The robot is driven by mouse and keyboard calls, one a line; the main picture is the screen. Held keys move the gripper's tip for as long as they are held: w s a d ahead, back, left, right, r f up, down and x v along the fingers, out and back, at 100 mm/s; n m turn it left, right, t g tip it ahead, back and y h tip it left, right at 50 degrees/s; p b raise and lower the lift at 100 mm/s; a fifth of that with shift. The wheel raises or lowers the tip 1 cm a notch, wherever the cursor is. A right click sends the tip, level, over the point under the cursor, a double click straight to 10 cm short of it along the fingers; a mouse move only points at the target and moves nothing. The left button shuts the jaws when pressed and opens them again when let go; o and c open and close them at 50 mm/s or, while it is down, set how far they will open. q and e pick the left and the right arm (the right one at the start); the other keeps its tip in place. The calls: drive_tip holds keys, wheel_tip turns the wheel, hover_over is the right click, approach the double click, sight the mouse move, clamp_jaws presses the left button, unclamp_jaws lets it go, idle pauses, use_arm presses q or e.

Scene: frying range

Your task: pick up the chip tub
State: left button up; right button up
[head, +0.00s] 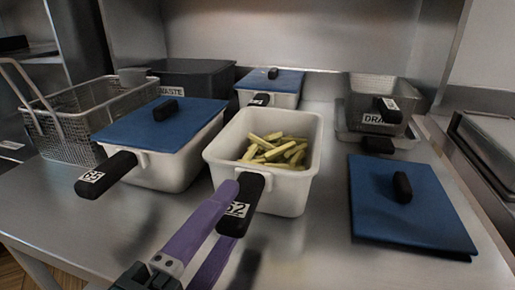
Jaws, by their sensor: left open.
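The chip tub (265,147) is a white, open tub with pale yellow-green chips (275,150) inside. It stands upright on the steel counter in the middle of the head view. Its black handle (249,190), with a label that seems to read 52, points towards me. My left gripper (231,212) has purple fingers and reaches up from the bottom edge. It is open, with its fingertips at the handle, one on the left and one lower and partly hidden. I cannot tell whether they touch it. My right gripper is not in view.
A white tub with a blue lid (165,130) and black handle stands close on the left, beside a wire basket (70,120). A blue lid (405,205) lies on the right. A dark WASTE bin (190,72), another lidded tub (270,85) and a drain pan (378,102) stand behind.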

sight(247, 189)
use_arm(q)
drive_tip(key=x, duration=0.5)
drive_tip(key=shift+w+d+f+b, duration=0.25)
drive_tip(key=shift+d+f+b, duration=0.05)
clamp_jaws()
drive_tip(key=shift+r, duration=0.1)
idle(1.0)
